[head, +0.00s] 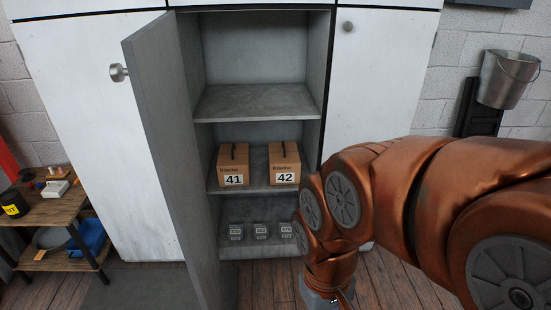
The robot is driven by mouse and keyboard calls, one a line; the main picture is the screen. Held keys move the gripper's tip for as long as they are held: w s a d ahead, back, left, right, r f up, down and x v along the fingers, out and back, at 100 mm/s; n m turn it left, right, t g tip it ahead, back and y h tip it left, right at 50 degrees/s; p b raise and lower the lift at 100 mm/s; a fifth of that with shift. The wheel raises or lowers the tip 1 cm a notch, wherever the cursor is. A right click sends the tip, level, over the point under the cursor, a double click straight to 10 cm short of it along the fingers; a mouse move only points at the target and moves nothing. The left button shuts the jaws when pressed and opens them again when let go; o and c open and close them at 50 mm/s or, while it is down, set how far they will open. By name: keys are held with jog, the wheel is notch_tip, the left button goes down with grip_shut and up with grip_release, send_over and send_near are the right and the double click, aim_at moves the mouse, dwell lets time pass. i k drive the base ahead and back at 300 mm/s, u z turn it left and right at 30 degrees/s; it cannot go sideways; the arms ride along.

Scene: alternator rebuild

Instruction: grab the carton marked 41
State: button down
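The carton marked 41 (233,168) is a small brown box with a white number label on its front. It stands upright on the middle shelf (259,188) of the open cabinet. A matching carton marked 42 (285,166) stands just right of it with a narrow gap between. My copper-coloured arm comes in from the right and bends down in front of the cabinet's lower right side. Its end reaches the bottom edge of the picture, low and to the right of the cartons. My gripper's fingers cannot be made out there.
The grey cabinet door (168,140) stands open on the left, jutting toward me. Several small grey labelled boxes (261,231) sit on the bottom shelf. The upper shelf (256,102) is empty. A wooden side table (45,212) stands at left; a metal bucket (507,80) hangs at right.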

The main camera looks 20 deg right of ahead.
aim_at(233, 164)
jog(key=z, duration=0.1)
jog(key=i, duration=0.5)
jog(key=z, duration=1.85)
jog(key=i, duration=1.65)
jog(key=u, duration=4.3)
jog(key=i, duration=0.25)
